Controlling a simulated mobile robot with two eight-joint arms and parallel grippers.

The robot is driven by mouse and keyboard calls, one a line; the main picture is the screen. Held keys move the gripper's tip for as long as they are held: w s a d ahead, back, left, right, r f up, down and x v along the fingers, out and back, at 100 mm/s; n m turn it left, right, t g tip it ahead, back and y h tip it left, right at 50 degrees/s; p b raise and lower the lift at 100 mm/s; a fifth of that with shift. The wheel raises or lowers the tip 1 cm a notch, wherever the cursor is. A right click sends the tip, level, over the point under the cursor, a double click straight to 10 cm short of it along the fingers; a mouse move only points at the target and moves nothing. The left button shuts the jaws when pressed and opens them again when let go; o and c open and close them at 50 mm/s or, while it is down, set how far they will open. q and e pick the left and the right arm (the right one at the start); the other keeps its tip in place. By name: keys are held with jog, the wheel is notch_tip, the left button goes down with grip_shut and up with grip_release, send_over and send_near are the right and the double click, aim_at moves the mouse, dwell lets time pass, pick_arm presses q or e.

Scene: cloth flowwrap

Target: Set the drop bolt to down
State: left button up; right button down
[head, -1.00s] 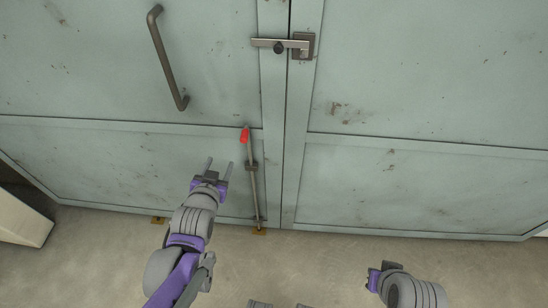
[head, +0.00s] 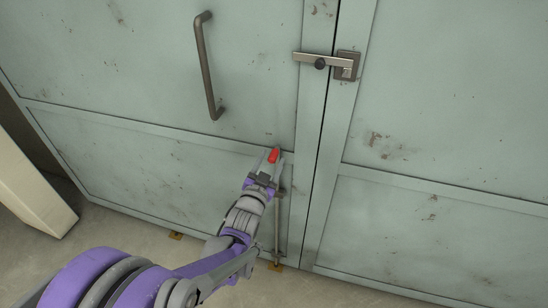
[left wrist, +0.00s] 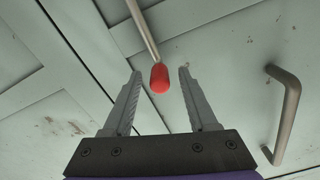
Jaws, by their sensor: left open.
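The drop bolt is a thin upright metal rod (head: 277,225) with a red grip (head: 273,156) at its top, on the lower part of the left door leaf beside the seam. Its lower end is near a brass-coloured floor plate (head: 275,267). My left gripper (head: 268,162) is open at the red grip. In the left wrist view the red grip (left wrist: 159,79) lies between the two spread fingers (left wrist: 160,85), with a gap on each side. The middle of the rod is partly hidden by my gripper in the head view. My right gripper is out of view.
A bar handle (head: 208,65) is on the left leaf above the bolt. A latch lever (head: 325,62) crosses the seam higher up. A second brass-coloured plate (head: 176,236) is on the floor to the left. A pale block (head: 32,190) stands at far left.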

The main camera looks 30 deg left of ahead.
pick_arm(q)
jog(key=shift+x, duration=1.15)
grip_shut()
dwell(0.6)
